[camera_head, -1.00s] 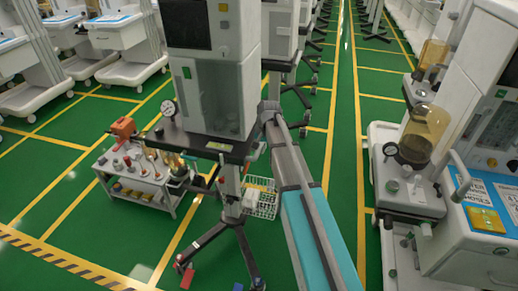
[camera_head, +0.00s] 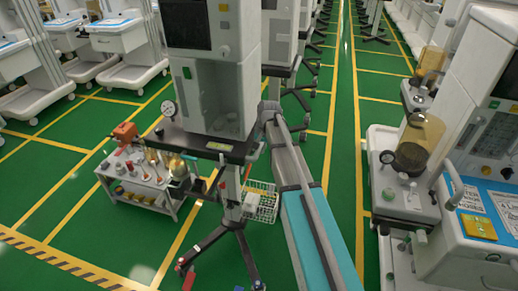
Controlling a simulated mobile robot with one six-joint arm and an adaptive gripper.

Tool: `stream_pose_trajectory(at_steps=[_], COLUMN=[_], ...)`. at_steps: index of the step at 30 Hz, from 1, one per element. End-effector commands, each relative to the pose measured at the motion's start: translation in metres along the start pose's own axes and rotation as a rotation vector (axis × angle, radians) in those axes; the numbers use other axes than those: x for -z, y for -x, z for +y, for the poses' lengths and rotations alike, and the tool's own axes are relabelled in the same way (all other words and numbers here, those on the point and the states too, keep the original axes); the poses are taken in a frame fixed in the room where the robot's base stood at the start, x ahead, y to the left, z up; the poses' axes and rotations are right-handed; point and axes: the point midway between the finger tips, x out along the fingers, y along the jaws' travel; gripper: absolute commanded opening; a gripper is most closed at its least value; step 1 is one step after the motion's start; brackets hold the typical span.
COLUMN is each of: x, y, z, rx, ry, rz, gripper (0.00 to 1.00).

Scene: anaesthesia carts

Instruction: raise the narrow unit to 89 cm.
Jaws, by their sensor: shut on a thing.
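The narrow unit (camera_head: 187,75) stands in the middle of the view, upright, with a dark screen, a pale body and a dark shelf (camera_head: 203,143) with a round gauge on its left. A slim column (camera_head: 233,190) carries it on a dark splayed base (camera_head: 236,238). My arm reaches up from the lower right to the right end of the shelf. My gripper (camera_head: 262,122) is at that end, shut on the unit's edge as far as I can see. Its fingertips are mostly hidden, so the exact grip point is unclear. No height scale is readable.
A low trolley (camera_head: 148,203) with bottles and an orange item stands left of the column. A machine with an amber flask (camera_head: 395,205) is on the right. White carts (camera_head: 125,45) stand at back left. Green floor is open at front left.

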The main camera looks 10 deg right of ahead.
Motion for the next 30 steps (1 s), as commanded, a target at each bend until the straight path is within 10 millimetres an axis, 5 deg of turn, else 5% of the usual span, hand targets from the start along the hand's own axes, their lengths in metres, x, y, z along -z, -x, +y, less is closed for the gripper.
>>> stream_pose_trajectory(at_steps=[5,6,7,30], x=[0.001,0.001,0.001,0.000], y=[-0.001,-0.001,-0.001,-0.016], z=[0.000,0.000,0.000,0.003], rx=[0.001,0.001,0.001,0.000], ry=[0.000,0.000,0.000,0.000], rz=[0.002,0.002,0.002,0.001], gripper=[0.00,0.38,0.44,0.45])
